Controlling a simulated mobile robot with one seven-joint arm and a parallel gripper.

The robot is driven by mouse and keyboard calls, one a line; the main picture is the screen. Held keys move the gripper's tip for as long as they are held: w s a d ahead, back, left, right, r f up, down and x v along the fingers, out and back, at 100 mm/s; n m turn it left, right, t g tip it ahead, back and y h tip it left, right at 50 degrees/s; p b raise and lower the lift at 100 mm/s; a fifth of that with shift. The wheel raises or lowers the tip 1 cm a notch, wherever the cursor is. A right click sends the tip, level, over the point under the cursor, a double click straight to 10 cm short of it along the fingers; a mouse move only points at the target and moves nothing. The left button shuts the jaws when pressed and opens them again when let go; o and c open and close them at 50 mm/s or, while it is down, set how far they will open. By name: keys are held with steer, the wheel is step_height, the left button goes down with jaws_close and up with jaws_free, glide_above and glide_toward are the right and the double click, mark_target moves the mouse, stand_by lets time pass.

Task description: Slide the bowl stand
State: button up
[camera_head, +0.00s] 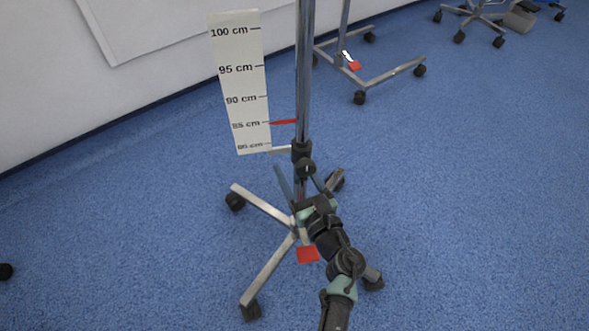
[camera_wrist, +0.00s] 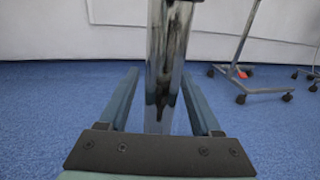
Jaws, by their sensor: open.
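The bowl stand (camera_head: 305,85) is a wheeled stand with a shiny upright metal pole, a black clamp knob and a splayed base with black casters. The top of the pole is out of view. My gripper (camera_head: 297,178) is open at the lower pole, below the black knob, with a finger on each side. In the wrist view the pole (camera_wrist: 165,60) stands upright between the two blue-grey fingers (camera_wrist: 159,78). The gripper body hides the lower pole.
A white height scale (camera_head: 240,80) stands left of the pole, with a red pointer (camera_head: 284,122) near 85 cm. A red tag (camera_head: 308,255) lies at the base. Another wheeled stand (camera_head: 360,80) is behind, right. Blue floor is open left and right; a pale wall (camera_head: 60,100) is behind.

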jaws_close()
stand_by(1.3)
